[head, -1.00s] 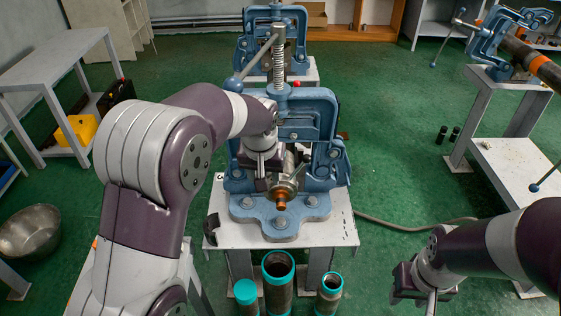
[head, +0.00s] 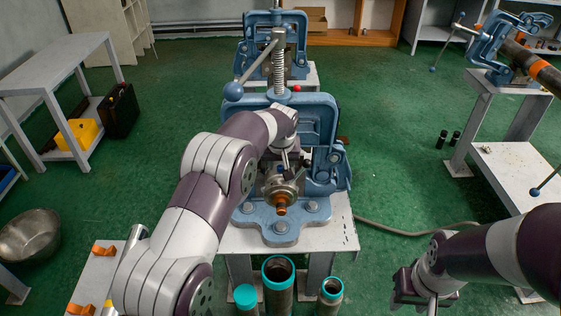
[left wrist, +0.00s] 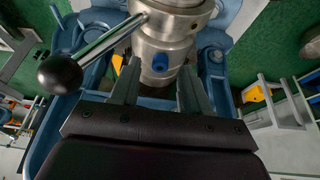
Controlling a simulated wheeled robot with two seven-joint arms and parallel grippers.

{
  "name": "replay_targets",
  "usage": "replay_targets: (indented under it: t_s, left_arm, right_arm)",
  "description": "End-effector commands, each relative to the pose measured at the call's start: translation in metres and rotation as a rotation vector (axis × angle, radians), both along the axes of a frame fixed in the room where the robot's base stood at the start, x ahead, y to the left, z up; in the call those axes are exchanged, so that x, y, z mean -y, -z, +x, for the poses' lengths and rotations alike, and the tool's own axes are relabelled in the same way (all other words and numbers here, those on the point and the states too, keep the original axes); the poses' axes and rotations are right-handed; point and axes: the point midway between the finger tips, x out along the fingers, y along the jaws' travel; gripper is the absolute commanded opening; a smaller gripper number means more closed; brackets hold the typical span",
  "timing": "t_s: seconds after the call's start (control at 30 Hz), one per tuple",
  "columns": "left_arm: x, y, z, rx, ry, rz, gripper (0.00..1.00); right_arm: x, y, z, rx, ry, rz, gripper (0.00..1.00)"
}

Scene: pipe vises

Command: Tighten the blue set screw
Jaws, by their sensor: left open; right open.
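The blue set screw (left wrist: 160,62) is a small dark-blue head on the side of a silver metal collar (left wrist: 165,40) in the left wrist view. My left gripper (left wrist: 160,78) has its two fingers apart, one on each side of the screw in the picture. Whether the fingers touch the collar is unclear. My right gripper (head: 428,303) hangs at the lower right, away from the vise.
A lever with a ball end (left wrist: 60,75) juts close to my left gripper; the vise screw handle (head: 233,92) rises above. Teal-rimmed pipes (head: 278,270) stand in front of the vise table (head: 338,236). Another vise (head: 500,48) holds a pipe at right.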

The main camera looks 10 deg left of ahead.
Motion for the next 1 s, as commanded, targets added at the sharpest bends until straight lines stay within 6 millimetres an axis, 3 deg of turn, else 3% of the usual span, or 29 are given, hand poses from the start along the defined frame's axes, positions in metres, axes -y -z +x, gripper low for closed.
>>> replay_targets:
  t_s: [0.13, 0.37, 0.5, 0.53, 1.0]
  left_arm:
    - [-0.0010, 0.0108, 0.0042, -0.001, 0.000, 0.000, 0.46]
    - [-0.0010, 0.0122, 0.0047, 0.000, 0.000, 0.000, 0.46]
    - [-0.0010, 0.0121, 0.0047, 0.000, 0.000, 0.000, 0.04]
    - [-0.0010, 0.0120, 0.0046, 0.000, 0.000, 0.000, 0.00]
    - [-0.0020, 0.0103, 0.0043, -0.001, 0.094, -0.002, 0.00]
  right_arm:
    - [0.0000, -0.0025, -0.0001, 0.000, 0.000, 0.000, 0.43]
    - [0.0000, -0.0021, 0.0000, 0.000, 0.000, 0.000, 0.43]
    - [0.0000, -0.0021, 0.0000, 0.000, 0.000, 0.000, 0.43]
    - [0.0000, -0.0021, 0.0000, 0.000, 0.000, 0.000, 0.43]
    - [0.0000, -0.0092, -0.0001, 0.000, 0.000, 0.000, 0.43]
